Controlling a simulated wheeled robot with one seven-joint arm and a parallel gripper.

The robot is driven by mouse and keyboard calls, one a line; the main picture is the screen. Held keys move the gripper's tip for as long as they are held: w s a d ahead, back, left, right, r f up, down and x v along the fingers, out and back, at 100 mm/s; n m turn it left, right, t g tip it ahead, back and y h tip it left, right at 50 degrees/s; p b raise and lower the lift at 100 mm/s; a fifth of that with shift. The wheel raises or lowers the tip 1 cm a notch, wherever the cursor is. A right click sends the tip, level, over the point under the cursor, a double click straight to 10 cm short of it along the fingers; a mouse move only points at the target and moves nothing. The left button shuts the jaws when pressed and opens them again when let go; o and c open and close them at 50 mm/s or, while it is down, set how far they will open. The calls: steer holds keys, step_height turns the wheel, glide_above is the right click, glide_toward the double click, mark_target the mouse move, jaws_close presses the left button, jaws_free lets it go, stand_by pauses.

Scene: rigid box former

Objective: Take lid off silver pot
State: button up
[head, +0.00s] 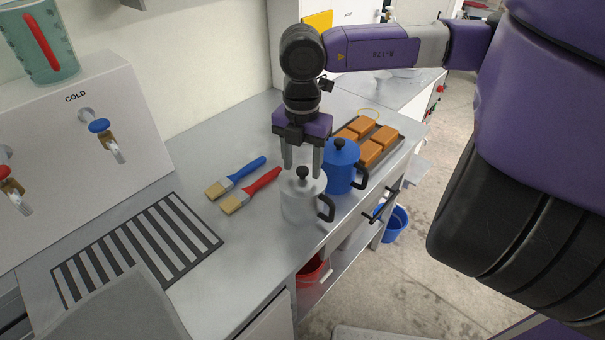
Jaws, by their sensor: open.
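The silver pot (298,207) stands upright on the metal counter, with a black handle on its right side. Its lid (290,183) is on top and carries a round black knob (302,173). My gripper (302,171) points down over the pot, its two grey fingers open with one on each side of the knob in the picture. I cannot tell whether the fingers touch the lid.
A blue pot (341,168) with a black knob stands close behind right of the silver pot. A tray (398,147) of orange-brown blocks lies beyond it. A blue brush (238,177) and a red brush (251,192) lie left. The counter's front edge is close on the right.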

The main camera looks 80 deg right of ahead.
steer(key=shift+f, duration=0.8)
steer(key=shift+c, duration=0.3)
jaws_close()
